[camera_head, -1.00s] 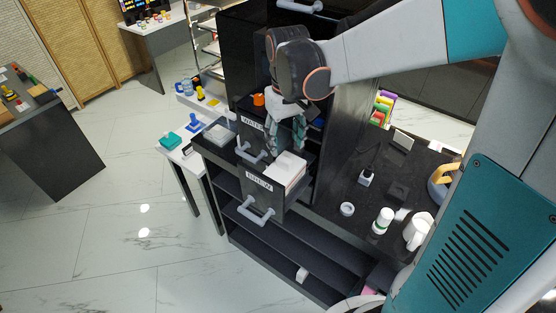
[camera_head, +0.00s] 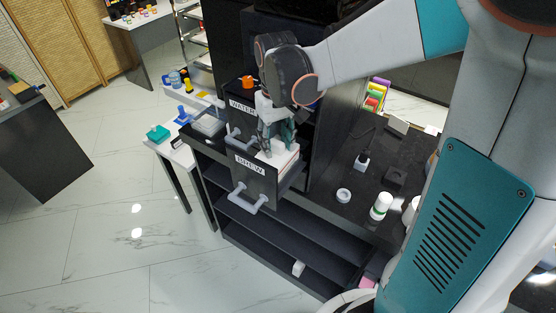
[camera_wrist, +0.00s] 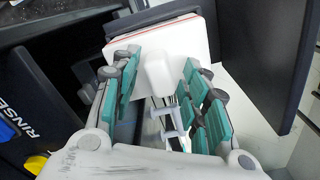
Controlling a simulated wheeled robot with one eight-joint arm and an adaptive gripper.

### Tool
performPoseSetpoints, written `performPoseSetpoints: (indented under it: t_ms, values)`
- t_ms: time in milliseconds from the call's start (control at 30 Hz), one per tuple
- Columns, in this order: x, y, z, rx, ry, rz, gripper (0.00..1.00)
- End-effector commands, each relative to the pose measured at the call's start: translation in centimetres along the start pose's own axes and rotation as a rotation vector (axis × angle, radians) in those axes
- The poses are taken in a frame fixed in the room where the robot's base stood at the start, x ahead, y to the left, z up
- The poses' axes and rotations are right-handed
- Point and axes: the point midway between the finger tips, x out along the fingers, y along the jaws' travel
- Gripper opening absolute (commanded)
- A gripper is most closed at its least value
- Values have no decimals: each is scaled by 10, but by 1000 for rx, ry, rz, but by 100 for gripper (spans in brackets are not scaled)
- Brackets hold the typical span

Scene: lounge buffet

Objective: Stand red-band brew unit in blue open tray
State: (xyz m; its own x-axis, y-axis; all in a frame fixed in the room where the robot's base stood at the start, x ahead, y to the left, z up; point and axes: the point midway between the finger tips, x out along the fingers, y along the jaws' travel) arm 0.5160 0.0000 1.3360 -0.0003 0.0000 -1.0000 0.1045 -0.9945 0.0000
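The brew unit (camera_head: 284,158) is a white block in the pulled-out drawer labelled BREW (camera_head: 250,178). In the wrist view the brew unit (camera_wrist: 192,48) shows a thin red line along its edge and a white rounded grip (camera_wrist: 158,72) standing out from it. My gripper (camera_head: 273,143) is over the drawer, pointing down at the unit. In the wrist view my gripper (camera_wrist: 160,80) has its teal fingers apart, one on each side of the grip, with gaps visible. I cannot make out a blue open tray for certain.
A WATER drawer (camera_head: 240,106) with an orange knob (camera_head: 247,82) is just behind. A dark cabinet wall (camera_head: 335,130) rises on the right. A side table (camera_head: 180,154) stands left.

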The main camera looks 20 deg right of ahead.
Motion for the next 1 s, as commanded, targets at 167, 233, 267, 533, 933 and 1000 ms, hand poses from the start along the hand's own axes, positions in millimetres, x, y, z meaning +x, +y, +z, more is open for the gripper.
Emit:
performPoseSetpoints:
  t_ms: [167, 233, 267, 533, 933, 1000]
  values:
    - [0, 0, 0, 0, 0, 0, 0]
    - [0, 0, 0, 0, 0, 0, 0]
    - [0, 0, 0, 0, 0, 0, 0]
    - [-3, 0, 0, 1, 0, 0, 0]
    - [-8, 0, 0, 2, 0, 0, 0]
    - [-9, 0, 0, 3, 0, 0, 0]
